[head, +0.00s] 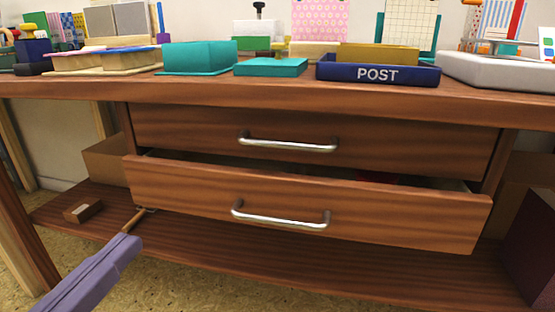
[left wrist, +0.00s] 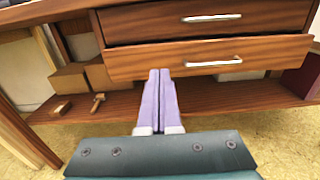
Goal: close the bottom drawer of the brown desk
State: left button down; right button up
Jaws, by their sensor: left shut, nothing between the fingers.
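The brown desk (head: 230,92) has two drawers with silver bar handles. The bottom drawer (head: 300,198) is pulled partly out, with a dark gap above its front and something reddish inside. The top drawer (head: 310,130) is shut. My left gripper (head: 128,240) is shut and empty, at the lower left, in front of and below the bottom drawer's left end. In the left wrist view its purple fingers (left wrist: 160,85) lie together and point toward the bottom drawer's front (left wrist: 240,58). I cannot tell whether they touch it. My right gripper is not in view.
A low shelf (head: 230,250) under the drawers holds a small brown block (head: 83,211), a wooden-handled tool (head: 135,217) and a cardboard box (head: 106,162). The desktop carries teal boxes (head: 199,57) and a blue POST tray (head: 378,73). A dark purple box (head: 530,245) stands at right.

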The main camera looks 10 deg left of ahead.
aim_at(199, 174)
pick_arm(q)
jog(key=w, duration=1.3)
jog(key=shift+w+d, duration=0.15)
jog(key=shift+w, duration=0.05)
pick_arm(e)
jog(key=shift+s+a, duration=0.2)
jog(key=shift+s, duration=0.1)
